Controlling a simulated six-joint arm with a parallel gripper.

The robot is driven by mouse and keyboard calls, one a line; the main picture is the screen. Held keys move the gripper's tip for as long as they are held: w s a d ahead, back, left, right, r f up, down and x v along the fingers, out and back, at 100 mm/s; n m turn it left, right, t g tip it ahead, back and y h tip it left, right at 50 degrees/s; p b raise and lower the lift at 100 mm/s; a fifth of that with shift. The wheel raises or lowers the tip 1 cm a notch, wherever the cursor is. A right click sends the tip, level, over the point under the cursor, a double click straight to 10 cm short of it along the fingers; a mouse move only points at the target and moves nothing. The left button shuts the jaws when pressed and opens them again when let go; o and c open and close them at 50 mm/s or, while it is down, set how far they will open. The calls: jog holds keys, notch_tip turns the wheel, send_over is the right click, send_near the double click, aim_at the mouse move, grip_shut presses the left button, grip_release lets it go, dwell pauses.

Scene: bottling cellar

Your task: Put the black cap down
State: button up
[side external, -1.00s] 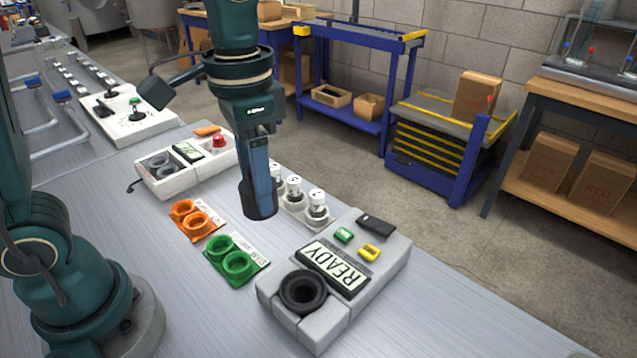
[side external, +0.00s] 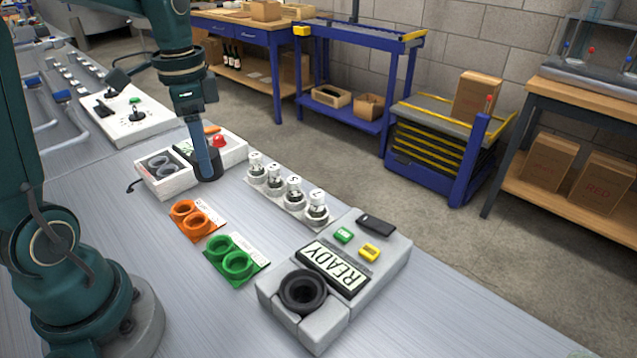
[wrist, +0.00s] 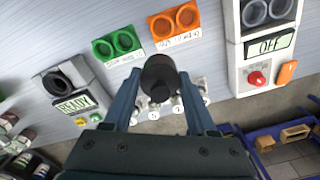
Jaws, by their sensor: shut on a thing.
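My gripper (side external: 206,172) hangs above the bench, in front of the white OFF unit in the side view. Its blue fingers are shut on the black cap (wrist: 158,76), a dark round piece seen between the fingertips in the wrist view. The cap is in the air, and its underside is hidden. I see no cap in these wells.
A grey READY unit (side external: 338,270) with a black round socket (side external: 303,291) stands at the front. Several capped vials stand in a white rack (side external: 290,207). The OFF unit (wrist: 262,55) has two round wells and a red button (wrist: 256,78). Bare bench lies left of the holders.

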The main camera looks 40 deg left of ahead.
jog(key=shift+n, duration=0.7)
jog(key=w+d+f, duration=0.1)
jog(key=d+f, duration=0.1)
jog(key=w+d+f, duration=0.2)
jog(key=d+f, duration=0.1)
jog(key=w+d+f, duration=0.1)
jog(key=d+f, duration=0.1)
jog(key=shift+w+d+f, duration=0.25)
jog(key=shift+w+f, duration=0.1)
jog(key=shift+w, duration=0.05)
jog(key=shift+f, duration=1.85)
jog(key=shift+f, duration=0.1)
jog(key=o, duration=1.3)
